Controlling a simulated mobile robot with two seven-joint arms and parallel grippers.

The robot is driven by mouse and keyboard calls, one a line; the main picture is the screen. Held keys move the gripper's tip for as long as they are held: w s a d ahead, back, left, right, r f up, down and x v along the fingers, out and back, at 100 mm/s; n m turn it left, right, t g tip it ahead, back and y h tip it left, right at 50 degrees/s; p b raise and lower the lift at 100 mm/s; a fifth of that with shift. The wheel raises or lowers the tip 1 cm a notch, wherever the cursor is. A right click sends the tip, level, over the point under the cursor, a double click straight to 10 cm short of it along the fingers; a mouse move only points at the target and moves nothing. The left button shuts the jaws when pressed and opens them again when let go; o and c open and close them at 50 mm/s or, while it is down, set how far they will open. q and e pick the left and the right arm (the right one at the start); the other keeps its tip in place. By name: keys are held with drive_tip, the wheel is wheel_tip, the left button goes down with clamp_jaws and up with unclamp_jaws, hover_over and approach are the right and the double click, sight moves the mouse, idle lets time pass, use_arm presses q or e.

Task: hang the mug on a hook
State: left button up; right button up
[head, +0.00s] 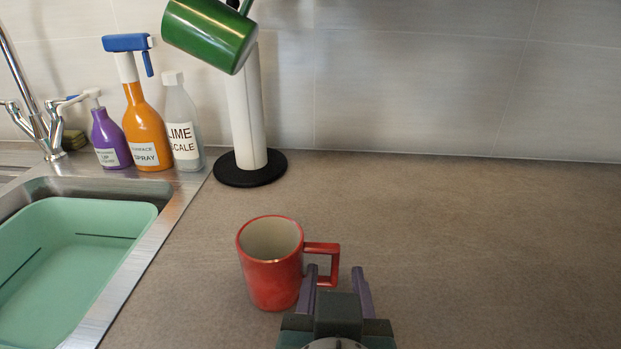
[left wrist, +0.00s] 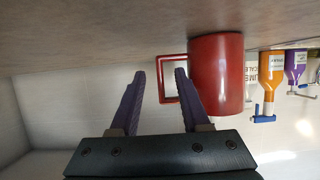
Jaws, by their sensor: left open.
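A red mug (head: 270,264) stands upright on the counter, its square handle (head: 333,262) pointing right; it also shows upside down in the left wrist view (left wrist: 218,75). My left gripper (head: 333,275) is open and empty, just in front of the handle. In the left wrist view the gripper (left wrist: 159,76) has its right finger overlapping the handle, close to the mug's side. I cannot tell whether it touches. A green mug (head: 210,33) hangs tilted at the top of the head view, by a dark part cut off by the frame. No free hook is clearly visible.
A white roll (head: 246,115) on a round black base (head: 250,170) stands behind the red mug. Spray and soap bottles (head: 146,124) line the wall. A sink with a green basin (head: 70,275) is at left. The counter at right (head: 480,240) is clear.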

use_arm(q)
drive_tip(key=shift+w+f, duration=0.1)
drive_tip(key=shift+w, duration=0.05)
clamp_jaws()
idle(1.4)
